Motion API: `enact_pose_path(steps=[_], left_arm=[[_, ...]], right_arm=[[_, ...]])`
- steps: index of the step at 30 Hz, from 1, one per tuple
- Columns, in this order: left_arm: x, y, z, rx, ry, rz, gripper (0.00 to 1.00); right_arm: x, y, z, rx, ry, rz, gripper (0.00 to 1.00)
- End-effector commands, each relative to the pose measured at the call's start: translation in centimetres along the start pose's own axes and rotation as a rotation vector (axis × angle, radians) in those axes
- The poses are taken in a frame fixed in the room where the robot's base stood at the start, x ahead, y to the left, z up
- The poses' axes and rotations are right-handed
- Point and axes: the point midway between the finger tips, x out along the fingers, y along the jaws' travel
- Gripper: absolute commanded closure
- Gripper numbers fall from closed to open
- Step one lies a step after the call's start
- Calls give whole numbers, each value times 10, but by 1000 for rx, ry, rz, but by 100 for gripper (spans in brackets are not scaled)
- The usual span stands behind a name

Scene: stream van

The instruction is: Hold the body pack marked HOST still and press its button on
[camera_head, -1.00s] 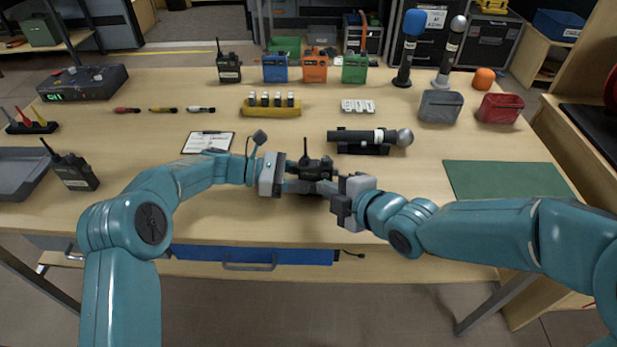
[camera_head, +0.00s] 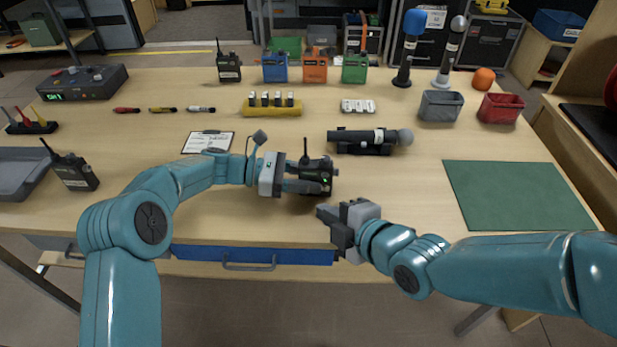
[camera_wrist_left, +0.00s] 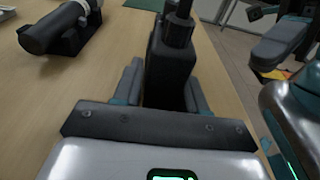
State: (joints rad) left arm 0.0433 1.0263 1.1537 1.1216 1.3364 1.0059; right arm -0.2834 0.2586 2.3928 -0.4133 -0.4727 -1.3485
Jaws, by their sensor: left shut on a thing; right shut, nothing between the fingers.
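A dark body pack (camera_head: 318,168) with a short antenna stands at the middle front of the table in the head view. A small green light shows on it. Its label cannot be read. My left gripper (camera_head: 308,186) is shut on this pack from the left. The left wrist view shows the pack (camera_wrist_left: 170,72) upright between the two fingers. My right gripper (camera_head: 326,216) is shut and empty. It is in front and slightly right of the pack, apart from it, near the table's front edge. It also shows at the upper right of the left wrist view (camera_wrist_left: 262,60).
A black microphone in a cradle (camera_head: 368,140) lies behind and right of the held pack. Another dark pack (camera_head: 74,172) is at the left, and one (camera_head: 229,68) at the back. A green mat (camera_head: 520,195) at right is bare. A clipboard (camera_head: 208,142) lies behind my left arm.

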Motion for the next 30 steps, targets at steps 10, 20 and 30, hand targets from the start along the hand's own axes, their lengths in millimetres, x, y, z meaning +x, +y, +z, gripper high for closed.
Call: enact_pose_path(steps=[10, 20, 30], left_arm=[[0, 0, 0, 0, 0, 0, 29], [-8, 1, 0, 1, 0, 3, 29], [-82, 1, 0, 1, 1, 6, 29]], right_arm=[[0, 0, 0, 0, 0, -1, 100], [0, 0, 0, 0, 0, -1, 100], [0, 0, 0, 0, 0, -1, 100]])
